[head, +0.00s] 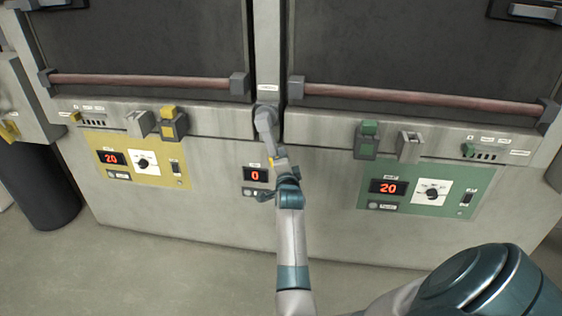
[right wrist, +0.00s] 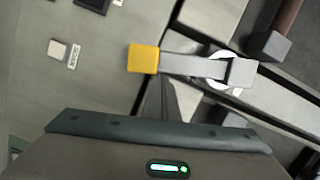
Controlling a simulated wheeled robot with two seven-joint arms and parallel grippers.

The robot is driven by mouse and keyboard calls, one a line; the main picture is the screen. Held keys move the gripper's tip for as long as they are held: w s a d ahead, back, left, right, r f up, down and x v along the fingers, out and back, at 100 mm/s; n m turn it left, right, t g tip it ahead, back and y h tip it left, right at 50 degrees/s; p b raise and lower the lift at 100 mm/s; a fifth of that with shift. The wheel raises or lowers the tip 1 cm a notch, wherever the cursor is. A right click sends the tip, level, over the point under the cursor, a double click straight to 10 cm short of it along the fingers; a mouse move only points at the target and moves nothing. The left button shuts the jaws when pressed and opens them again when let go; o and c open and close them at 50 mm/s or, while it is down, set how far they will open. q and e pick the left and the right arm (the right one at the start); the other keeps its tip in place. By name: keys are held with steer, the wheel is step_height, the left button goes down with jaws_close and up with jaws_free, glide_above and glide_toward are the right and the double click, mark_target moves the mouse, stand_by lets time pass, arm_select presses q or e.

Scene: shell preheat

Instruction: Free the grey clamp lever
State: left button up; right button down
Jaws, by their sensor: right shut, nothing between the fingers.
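The grey clamp lever (head: 265,121) is on the central post between the two dark doors, its arm hanging down and slightly right. In the right wrist view it is a grey bar (right wrist: 192,65) with a yellow end block (right wrist: 143,58), running from a white round pivot. My right gripper (head: 281,166) is at the lever's lower end, fingers shut with nothing between them. In the right wrist view the dark fingers (right wrist: 178,98) lie just beside the bar; I cannot tell whether they touch it. My left gripper is not in view.
A yellow panel (head: 178,177) reading 20 is on the left, a green panel (head: 450,207) reading 20 on the right. A small display (head: 255,174) reading 0 sits near my right gripper. Red-brown door bars (head: 150,82) (head: 420,97) stick out above. The floor in front is clear.

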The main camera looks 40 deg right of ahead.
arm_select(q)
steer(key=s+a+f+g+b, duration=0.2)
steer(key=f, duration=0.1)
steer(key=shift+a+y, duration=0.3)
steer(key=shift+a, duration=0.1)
arm_select(e)
steer(key=w+a+m, duration=0.1)
steer(key=w+a+f+m+t, duration=0.1)
steer(key=m, duration=0.1)
steer(key=shift+w+a+f, duration=0.1)
steer(key=shift+w+f, duration=0.2)
steer(key=shift+w, duration=0.05)
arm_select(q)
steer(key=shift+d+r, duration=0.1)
